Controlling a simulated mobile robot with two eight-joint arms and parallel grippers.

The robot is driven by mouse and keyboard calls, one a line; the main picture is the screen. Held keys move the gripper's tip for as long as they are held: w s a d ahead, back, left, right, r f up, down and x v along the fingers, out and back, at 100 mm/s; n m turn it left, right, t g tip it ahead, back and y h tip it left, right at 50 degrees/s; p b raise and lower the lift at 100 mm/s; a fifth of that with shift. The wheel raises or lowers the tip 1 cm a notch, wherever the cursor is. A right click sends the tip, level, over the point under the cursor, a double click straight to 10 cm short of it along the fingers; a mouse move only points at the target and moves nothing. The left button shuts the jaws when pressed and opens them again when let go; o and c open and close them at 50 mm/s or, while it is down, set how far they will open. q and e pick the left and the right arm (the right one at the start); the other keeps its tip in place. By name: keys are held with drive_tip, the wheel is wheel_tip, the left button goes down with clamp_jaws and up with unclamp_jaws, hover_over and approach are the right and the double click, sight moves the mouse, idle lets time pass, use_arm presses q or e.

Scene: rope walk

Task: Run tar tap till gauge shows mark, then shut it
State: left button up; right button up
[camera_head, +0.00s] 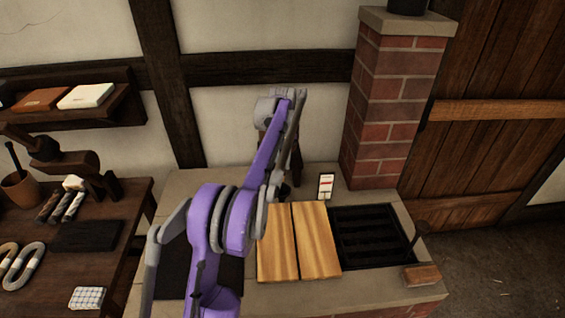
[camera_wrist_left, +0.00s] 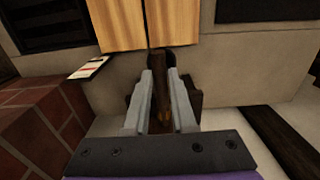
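The gauge (camera_head: 326,186) is a small white plate with a red mark and a dark mark, upright behind the wooden boards. It also shows in the left wrist view (camera_wrist_left: 90,68). My purple left arm reaches over the hearth top to its back. In the left wrist view my left gripper (camera_wrist_left: 161,78) has its two grey fingers on either side of a brown wooden piece (camera_wrist_left: 162,95), possibly the tap handle. I cannot tell whether the fingers press on it. The tap's spout and any flow are hidden behind my arm in the head view. My right gripper is out of view.
Two light boards (camera_head: 297,240) lie beside a black grate (camera_head: 372,235). A small wooden block (camera_head: 421,274) sits at the right front. A table (camera_head: 70,265) with rope coils and tools stands left.

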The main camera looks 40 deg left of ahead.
use_arm(q)
drive_tip(key=o, duration=0.3)
drive_tip(key=shift+o, duration=0.2)
wheel_tip(320, 180, up, 11)
drive_tip(key=p, duration=0.1)
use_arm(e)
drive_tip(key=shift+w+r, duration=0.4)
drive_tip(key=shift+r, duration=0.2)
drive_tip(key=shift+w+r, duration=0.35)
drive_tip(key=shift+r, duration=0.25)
